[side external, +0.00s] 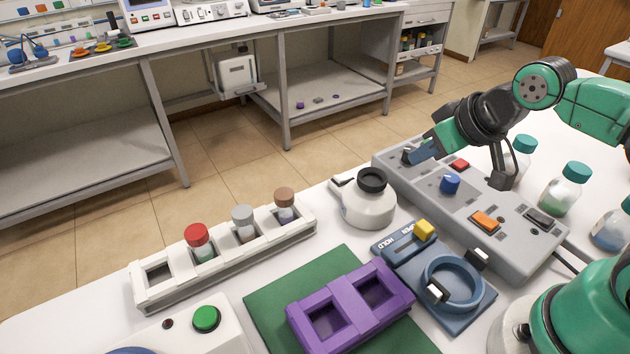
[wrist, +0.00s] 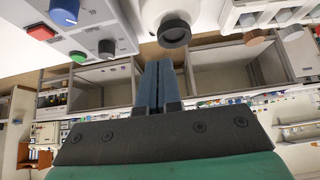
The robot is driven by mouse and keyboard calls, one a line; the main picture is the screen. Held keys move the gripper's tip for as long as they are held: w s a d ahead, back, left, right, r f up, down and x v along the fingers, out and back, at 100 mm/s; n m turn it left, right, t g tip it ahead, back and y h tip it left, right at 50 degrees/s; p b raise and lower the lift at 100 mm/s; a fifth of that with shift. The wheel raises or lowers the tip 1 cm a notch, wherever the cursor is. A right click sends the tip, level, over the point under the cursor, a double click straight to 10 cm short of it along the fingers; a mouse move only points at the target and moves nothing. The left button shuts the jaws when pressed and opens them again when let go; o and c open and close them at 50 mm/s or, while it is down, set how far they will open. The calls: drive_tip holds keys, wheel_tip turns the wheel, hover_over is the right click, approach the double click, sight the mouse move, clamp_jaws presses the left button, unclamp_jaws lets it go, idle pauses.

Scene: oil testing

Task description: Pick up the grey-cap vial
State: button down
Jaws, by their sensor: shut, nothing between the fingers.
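The grey-cap vial (side external: 244,222) stands upright in the white rack, between a red-cap vial (side external: 200,243) and a brown-cap vial (side external: 285,206). Its lower part is hidden by the rack. In the wrist view the grey cap (wrist: 292,33) appears at the upper right, in an upside-down picture. My gripper (side external: 408,155) is above the far end of the grey control box, well to the right of the vial. Its blue fingers (wrist: 157,85) are pressed together and hold nothing.
The white rack (side external: 160,290) has an empty slot at its left end. A white pot with a black top (side external: 368,205) stands between rack and control box (side external: 500,235). A purple holder (side external: 350,310) on a green mat (side external: 270,310) and a blue clamp (side external: 455,310) are in front.

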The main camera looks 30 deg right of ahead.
drive_tip(key=shift+c, duration=1.7)
unclamp_jaws()
drive_tip(key=n+g+y, duration=0.2)
drive_tip(key=n+y, duration=0.2)
drive_tip(key=n, duration=0.3)
approach(243, 212)
drive_tip(key=x, duration=0.4)
drive_tip(key=shift+w+a+f, duration=0.1)
drive_tip(key=shift+w+f, duration=0.05)
drive_tip(key=shift+f, duration=0.05)
drive_tip(key=shift+a+f, duration=0.2)
drive_tip(key=shift+f, duration=0.05)
drive_tip(key=shift+x, duration=2.65)
